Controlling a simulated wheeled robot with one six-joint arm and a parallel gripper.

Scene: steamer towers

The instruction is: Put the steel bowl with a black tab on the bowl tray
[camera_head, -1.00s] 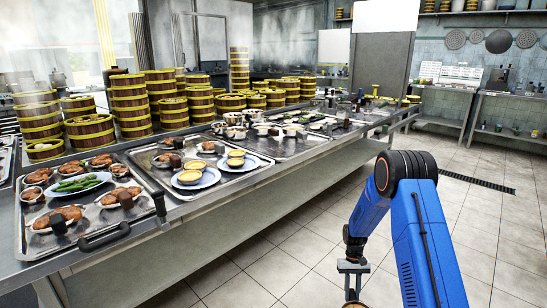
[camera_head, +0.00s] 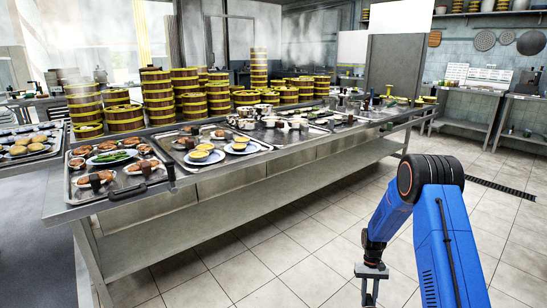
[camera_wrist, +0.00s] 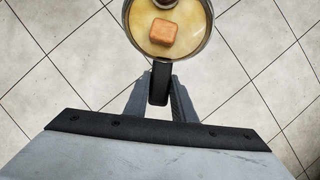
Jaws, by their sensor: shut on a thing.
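In the wrist view, a steel bowl (camera_wrist: 142,12) holds yellow liquid with a brown block in it. Its black tab (camera_wrist: 159,80) points toward my gripper (camera_wrist: 160,92), which is shut on the tab. The bowl hangs over tiled floor. In the head view, my gripper (camera_head: 371,284) shows partly at the lower edge, and the bowl is out of view. Steel bowls with dark tabs (camera_head: 248,124) stand in a group on the counter's middle. I cannot tell for certain which tray is the bowl tray.
The long steel counter (camera_head: 225,184) holds a near tray of plated food (camera_head: 100,197) and a tray with yellow bowls (camera_head: 205,163). Stacked steamers (camera_head: 158,98) stand behind. Another counter with buns is at far left. Tiled floor (camera_head: 235,262) is clear between the counter and my arm.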

